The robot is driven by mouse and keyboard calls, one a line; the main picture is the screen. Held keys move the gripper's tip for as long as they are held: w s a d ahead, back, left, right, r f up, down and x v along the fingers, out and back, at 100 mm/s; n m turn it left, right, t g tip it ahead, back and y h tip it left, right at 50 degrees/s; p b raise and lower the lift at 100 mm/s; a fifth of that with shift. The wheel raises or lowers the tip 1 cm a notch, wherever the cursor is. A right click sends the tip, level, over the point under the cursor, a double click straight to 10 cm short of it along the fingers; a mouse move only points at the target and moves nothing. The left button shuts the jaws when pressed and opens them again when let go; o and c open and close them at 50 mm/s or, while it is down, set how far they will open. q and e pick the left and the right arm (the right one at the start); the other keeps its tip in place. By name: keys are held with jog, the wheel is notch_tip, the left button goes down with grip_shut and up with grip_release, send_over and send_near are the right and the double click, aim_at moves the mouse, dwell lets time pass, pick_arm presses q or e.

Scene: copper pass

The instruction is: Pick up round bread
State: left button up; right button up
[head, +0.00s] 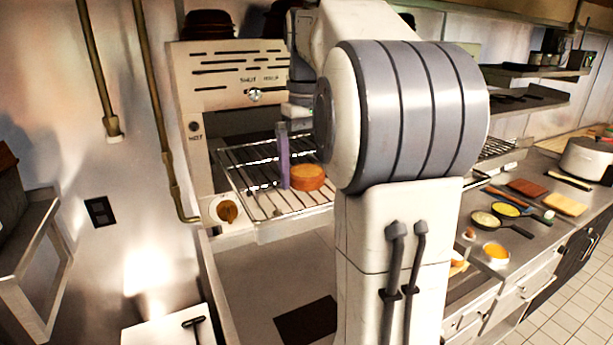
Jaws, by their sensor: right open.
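The round bread (308,178), an orange-brown flat disc, lies on the wire rack (262,205) that sticks out of the oven in the middle of the head view. My right gripper (287,168) is at the rack, with one purple-grey finger upright at the bread's left side. The other finger is hidden behind my own arm. The gripper is open, and the bread rests on the rack. I cannot tell whether the visible finger touches the bread. My left gripper is not in view.
The oven (228,75) stands behind the rack, with a knob (227,211) at lower left. A counter on the right holds small pans (487,219), boards (564,204), an orange-filled bowl (496,252) and a pot (588,158). A wall shelf (35,240) juts out at far left.

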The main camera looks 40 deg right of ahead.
jog(key=c, duration=1.1)
jog(key=shift+r, duration=0.15)
